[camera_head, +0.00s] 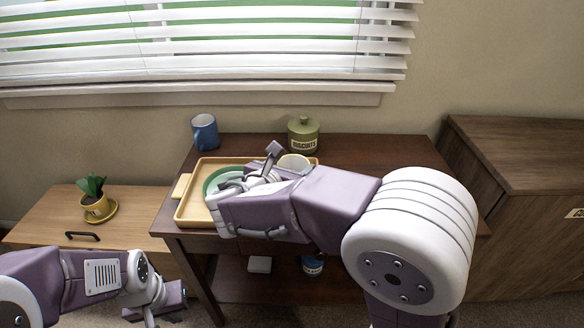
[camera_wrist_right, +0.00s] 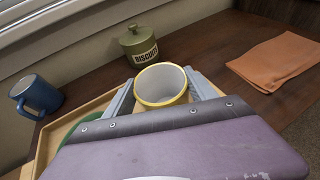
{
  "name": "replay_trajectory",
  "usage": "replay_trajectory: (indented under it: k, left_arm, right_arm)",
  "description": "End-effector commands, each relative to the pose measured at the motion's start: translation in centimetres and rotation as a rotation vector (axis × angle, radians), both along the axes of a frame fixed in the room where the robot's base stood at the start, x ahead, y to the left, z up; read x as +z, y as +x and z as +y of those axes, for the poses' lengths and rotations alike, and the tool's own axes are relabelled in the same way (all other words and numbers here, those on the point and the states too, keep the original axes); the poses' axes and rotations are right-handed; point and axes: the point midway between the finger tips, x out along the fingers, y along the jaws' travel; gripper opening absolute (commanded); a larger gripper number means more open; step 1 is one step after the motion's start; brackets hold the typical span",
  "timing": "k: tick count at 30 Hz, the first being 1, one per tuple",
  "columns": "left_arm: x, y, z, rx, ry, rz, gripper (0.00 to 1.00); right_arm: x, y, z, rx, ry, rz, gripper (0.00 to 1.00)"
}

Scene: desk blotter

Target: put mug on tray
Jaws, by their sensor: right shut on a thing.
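A yellow mug (camera_wrist_right: 160,102) with a pale inside is between the fingers of my right gripper (camera_wrist_right: 160,82), which is shut on it. The mug's rim also shows in the head view (camera_head: 294,160), behind my right arm. It is upright or nearly so, at the back right part of the wooden tray (camera_head: 186,212). I cannot tell whether its base touches the tray; my gripper hides it. No handle shows. A second mug, blue (camera_head: 204,132), stands at the desk's back left corner. My left gripper (camera_head: 160,303) is low at the left, away from the desk; its opening is unclear.
A green plate (camera_head: 211,180) lies on the tray, partly covered by my right arm. A green biscuit jar (camera_head: 303,136) stands behind the tray. An orange cloth (camera_wrist_right: 278,62) lies at the right. A potted plant (camera_head: 96,205) stands on the low left cabinet.

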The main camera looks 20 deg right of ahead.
Motion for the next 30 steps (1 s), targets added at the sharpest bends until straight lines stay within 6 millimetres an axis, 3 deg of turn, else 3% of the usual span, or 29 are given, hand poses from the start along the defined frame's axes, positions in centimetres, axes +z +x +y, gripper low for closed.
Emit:
replay_trajectory:
  k: [1, 3, 14, 30]
  left_arm:
    - [-0.1, 0.0, 0.0, 0.0, 0.0, 0.0, 0.0]
    - [0.0, 0.0, 0.0, 0.0, 0.0, 0.0, 0.0]
    - [0.4, 0.0, 0.0, 0.0, 0.0, 0.0, 0.0]
    - [5.6, 0.0, 0.0, 0.0, 0.0, 0.0, 0.0]
  right_arm:
    - [-0.1, 0.0, 0.0, 0.0, 0.0, 0.0, 0.71]
    - [-0.1, 0.0, 0.0, 0.0, 0.0, 0.0, 0.87]
    - [0.5, 0.0, 0.0, 0.001, 0.0, 0.0, 0.87]
    - [4.8, -8.0, 6.3, 0.004, -0.001, 0.002, 0.87]
